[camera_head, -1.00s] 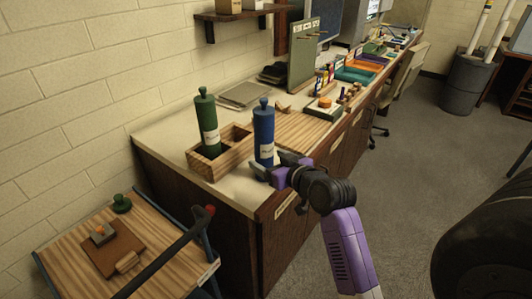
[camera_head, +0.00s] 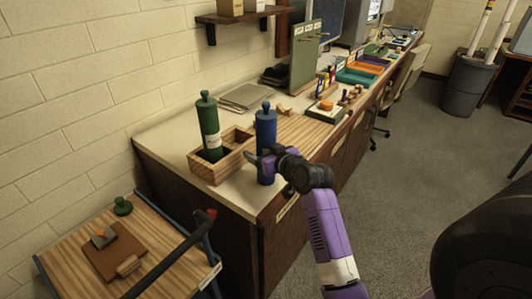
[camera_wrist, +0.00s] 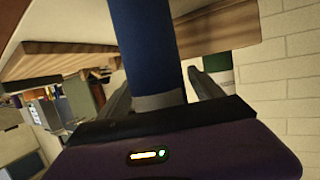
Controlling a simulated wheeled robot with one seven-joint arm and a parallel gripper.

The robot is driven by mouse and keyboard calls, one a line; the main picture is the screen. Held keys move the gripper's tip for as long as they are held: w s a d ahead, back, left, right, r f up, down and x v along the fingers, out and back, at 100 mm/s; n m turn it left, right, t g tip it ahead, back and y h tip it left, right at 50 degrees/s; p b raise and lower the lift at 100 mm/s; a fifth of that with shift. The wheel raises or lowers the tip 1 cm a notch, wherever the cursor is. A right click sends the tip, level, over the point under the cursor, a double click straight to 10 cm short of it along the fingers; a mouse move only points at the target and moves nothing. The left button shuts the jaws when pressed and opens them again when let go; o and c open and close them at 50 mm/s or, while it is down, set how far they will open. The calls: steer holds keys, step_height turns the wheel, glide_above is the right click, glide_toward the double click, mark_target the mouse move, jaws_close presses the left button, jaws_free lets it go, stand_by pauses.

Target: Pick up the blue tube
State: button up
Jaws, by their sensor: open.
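The blue tube (camera_head: 266,135) stands upright near the counter's front edge, beside the wooden box. In the wrist view the blue tube (camera_wrist: 148,50) rises between the two fingers, close to the palm. My gripper (camera_head: 262,163) is open around the tube at about its middle height. My gripper (camera_wrist: 160,95) also shows in the wrist view, with one finger on each side of the tube. I cannot tell whether a finger touches it. The gripper covers part of the tube in the head view.
A green tube (camera_head: 209,130) stands in the wooden box (camera_head: 207,172), just left of the blue tube. A wooden board (camera_head: 305,130) lies to the right on the counter. A cart (camera_head: 75,245) with a clipboard stands at lower left.

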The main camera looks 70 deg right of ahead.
steer(key=shift+w, duration=0.1)
steer(key=c, duration=1.4)
steer(key=shift+c, duration=0.8)
steer(key=shift+r, duration=0.15)
